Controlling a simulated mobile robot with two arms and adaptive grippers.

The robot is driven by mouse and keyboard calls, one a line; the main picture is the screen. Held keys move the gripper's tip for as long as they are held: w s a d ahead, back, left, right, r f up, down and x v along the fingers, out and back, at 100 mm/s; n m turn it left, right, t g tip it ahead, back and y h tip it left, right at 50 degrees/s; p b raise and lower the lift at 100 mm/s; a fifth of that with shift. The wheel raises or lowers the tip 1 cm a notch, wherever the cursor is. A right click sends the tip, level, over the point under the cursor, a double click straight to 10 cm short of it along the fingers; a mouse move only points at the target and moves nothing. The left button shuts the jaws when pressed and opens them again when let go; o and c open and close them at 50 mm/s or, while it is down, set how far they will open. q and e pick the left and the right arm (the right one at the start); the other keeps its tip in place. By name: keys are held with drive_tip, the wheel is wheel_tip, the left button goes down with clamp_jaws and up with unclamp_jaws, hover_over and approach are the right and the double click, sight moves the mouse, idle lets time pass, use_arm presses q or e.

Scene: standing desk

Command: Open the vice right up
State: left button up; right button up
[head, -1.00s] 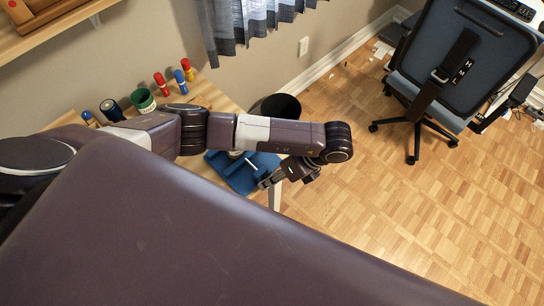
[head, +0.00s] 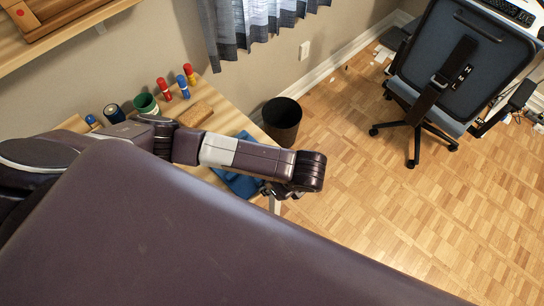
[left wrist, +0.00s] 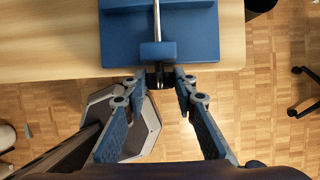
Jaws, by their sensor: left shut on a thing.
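The blue vice (left wrist: 115,34) sits at the edge of the wooden desk, with a silver rod (left wrist: 157,18) along its middle and a blue block on the near side. A short dark handle end (left wrist: 160,76) sticks out past the desk edge. In the left wrist view my left gripper (left wrist: 160,81) has its fingertips on either side of this handle end, shut on it. In the head view my left arm hides most of the vice (head: 237,182), and the left gripper (head: 277,190) is partly hidden below the wrist. My right gripper is not in view.
A black bin (head: 282,120) and an office chair (head: 440,80) stand on the floor.

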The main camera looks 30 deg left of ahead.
use_arm(q)
drive_tip(key=shift+s+f+t+b, duration=0.15)
drive_tip(key=shift+f+t+b, duration=0.05)
drive_tip(key=shift+t+b, duration=0.8)
drive_tip(key=shift+r+n+t+h+b, duration=0.2)
drive_tip(key=shift+n+t+h+b, duration=0.15)
drive_tip(key=shift+b, duration=0.6)
drive_tip(key=o, duration=1.2)
drive_tip(key=shift+c, duration=0.2)
drive_tip(key=shift+s+r, duration=0.1)
drive_tip(key=v, duration=0.7)
drive_tip(key=shift+r, duration=0.15)
